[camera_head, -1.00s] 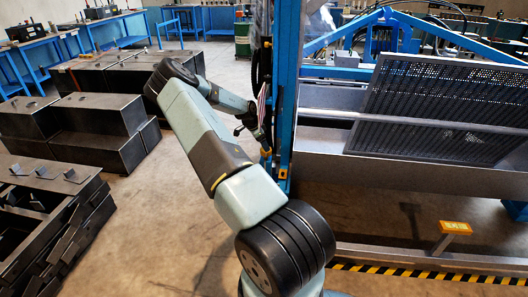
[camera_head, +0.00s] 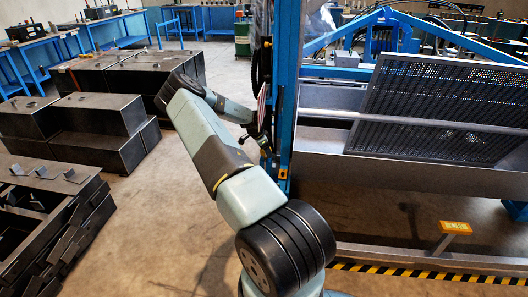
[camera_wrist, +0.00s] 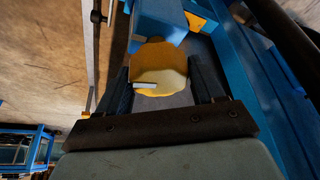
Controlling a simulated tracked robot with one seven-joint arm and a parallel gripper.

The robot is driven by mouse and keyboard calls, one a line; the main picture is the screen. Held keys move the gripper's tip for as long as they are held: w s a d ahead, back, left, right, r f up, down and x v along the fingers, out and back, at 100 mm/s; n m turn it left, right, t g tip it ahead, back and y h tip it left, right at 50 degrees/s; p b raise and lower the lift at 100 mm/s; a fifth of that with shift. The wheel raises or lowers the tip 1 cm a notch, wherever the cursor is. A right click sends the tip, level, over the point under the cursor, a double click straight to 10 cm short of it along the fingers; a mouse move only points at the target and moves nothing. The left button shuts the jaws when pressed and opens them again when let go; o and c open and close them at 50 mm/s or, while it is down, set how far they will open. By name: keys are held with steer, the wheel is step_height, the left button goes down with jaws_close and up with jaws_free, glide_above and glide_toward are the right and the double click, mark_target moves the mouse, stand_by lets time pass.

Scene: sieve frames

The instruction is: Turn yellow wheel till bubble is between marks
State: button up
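The yellow wheel (camera_wrist: 160,62) is a round, scalloped disc in the wrist view, below a blue block (camera_wrist: 157,22). My gripper (camera_wrist: 160,82) is open, with one dark finger on each side of the wheel. The wheel's edges look close to both fingers; I cannot tell whether they touch. A small pale bar (camera_wrist: 145,85) shows at the wheel's lower edge; what it is I cannot tell. In the head view my gripper is small beside the blue column (camera_head: 284,100), and the wheel cannot be made out. No bubble or marks can be made out.
A perforated dark sieve panel (camera_head: 435,108) leans in the grey trough right of the column. Dark metal boxes (camera_head: 98,115) stand at the left. A yellow sign (camera_head: 455,227) stands near a striped floor edge (camera_head: 430,274). Open floor (camera_head: 150,215) lies left of my arm.

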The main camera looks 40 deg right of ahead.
steer(key=c, duration=0.6)
steer(key=shift+a, duration=0.45)
steer(key=shift+s+d, duration=0.1)
steer(key=shift+d, duration=0.45)
steer(key=shift+d, duration=0.1)
steer(key=o, duration=1)
steer(key=shift+a+r, duration=0.1)
steer(key=shift+a, duration=0.1)
steer(key=shift+v, duration=3.6)
